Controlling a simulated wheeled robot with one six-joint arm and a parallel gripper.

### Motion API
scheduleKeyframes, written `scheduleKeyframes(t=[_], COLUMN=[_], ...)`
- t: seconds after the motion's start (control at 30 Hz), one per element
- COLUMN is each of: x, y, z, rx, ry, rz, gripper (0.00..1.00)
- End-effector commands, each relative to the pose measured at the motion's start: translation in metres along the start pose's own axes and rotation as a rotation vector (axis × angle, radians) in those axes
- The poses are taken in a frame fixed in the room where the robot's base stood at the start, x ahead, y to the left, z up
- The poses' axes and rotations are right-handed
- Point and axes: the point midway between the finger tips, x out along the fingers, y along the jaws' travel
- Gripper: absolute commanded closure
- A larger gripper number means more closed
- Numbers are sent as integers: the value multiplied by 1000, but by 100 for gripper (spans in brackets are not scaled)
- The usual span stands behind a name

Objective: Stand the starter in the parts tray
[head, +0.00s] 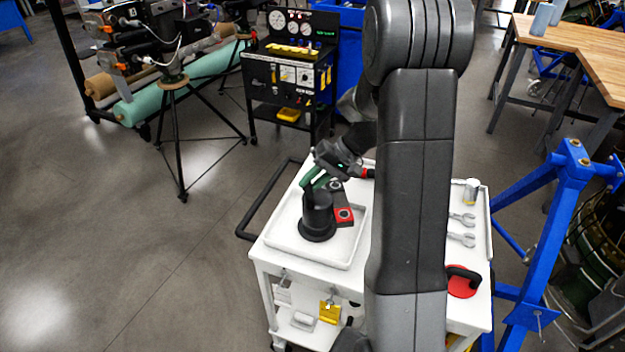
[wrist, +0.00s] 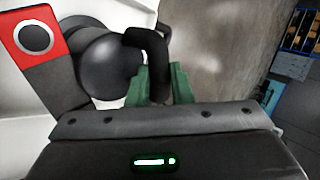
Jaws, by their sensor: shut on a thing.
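The starter, a black rounded body with a narrower bent upper part (head: 318,218), is upright inside the white parts tray (head: 347,265) on the cart. Its wide base appears at the tray floor, but I cannot tell whether it bears fully on it. My gripper (head: 313,183) reaches in from the upper right and its green fingers are shut on the narrow upper part. In the wrist view, my green fingertips (wrist: 159,82) are on either side of the starter's black bent part (wrist: 150,42), and its round body (wrist: 103,68) shows to the left.
A red-and-black part with a round button (head: 344,215) lies close beside the starter in the tray; it also shows in the wrist view (wrist: 35,40). Wrenches (head: 462,218) and a red-rimmed item (head: 462,285) lie on the cart's right side. A blue stand (head: 567,200) is close on the right.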

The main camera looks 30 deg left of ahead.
Motion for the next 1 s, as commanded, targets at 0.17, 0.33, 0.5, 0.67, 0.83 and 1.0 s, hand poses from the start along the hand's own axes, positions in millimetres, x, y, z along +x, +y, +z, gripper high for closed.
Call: scheduleKeyframes(t=[0.17, 0.33, 0.5, 0.67, 0.83, 1.0], x=[-1, -1, 0, 2, 2, 3], y=[-2, -1, 0, 2, 2, 3], z=[-1, -1, -1, -1, -1, 0], rx=[-2, -2, -2, -2, -2, -1], ry=[2, 2, 2, 2, 2, 1], rz=[-1, -1, -1, -1, -1, -1], gripper=[100, 100, 100, 100, 65, 55])
